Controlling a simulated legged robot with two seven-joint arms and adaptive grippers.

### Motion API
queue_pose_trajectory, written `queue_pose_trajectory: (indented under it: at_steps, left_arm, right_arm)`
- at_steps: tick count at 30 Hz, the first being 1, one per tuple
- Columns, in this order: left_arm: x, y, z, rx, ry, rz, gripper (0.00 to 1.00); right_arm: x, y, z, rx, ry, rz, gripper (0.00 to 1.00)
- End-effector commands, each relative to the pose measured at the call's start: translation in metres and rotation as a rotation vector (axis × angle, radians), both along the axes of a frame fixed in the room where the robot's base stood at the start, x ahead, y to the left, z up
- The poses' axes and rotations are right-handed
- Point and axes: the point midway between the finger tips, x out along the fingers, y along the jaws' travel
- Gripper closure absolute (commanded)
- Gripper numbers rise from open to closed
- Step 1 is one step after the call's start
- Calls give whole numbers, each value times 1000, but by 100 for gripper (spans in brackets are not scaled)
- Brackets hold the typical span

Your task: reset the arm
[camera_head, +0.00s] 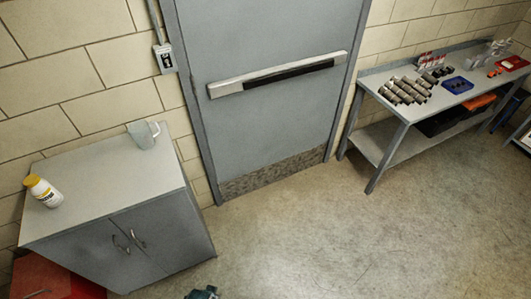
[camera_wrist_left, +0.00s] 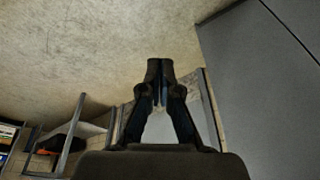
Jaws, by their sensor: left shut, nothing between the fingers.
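In the left wrist view my left gripper (camera_wrist_left: 160,82) points out over the floor, its two dark fingers together at the tips and nothing between them. It is clear of any object. In the head view a small dark part shows at the bottom edge; I cannot tell which part of me it is. My right gripper is in neither view.
A grey cabinet (camera_head: 165,237) stands at left with a yellow-capped bottle (camera_head: 43,191) and a clear jug (camera_head: 143,134) on top. A red box (camera_head: 50,280) is beside it. A grey door (camera_head: 265,120) and a loaded workbench (camera_head: 400,108) stand beyond. The floor (camera_head: 330,230) is clear.

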Motion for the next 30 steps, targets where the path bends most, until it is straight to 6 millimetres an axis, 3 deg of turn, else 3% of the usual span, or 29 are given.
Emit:
queue_pose_trajectory:
  at_steps: [5, 9, 12, 15, 21, 30]
  left_arm:
    - [-14, 1, -82, 4, 40, -6, 100]
    - [-46, 5, -162, 8, 77, -12, 100]
    - [-75, 9, -205, 10, 97, -18, 100]
    - [-100, 13, -233, 11, 112, -22, 100]
    - [-122, 17, -253, 13, 122, -25, 100]
    - [-122, 17, -253, 13, 122, -25, 100]
  right_arm:
    - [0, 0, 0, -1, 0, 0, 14]
    - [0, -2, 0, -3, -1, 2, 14]
    - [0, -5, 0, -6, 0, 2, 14]
    - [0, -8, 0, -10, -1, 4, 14]
    - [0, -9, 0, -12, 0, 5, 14]
    - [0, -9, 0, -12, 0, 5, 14]
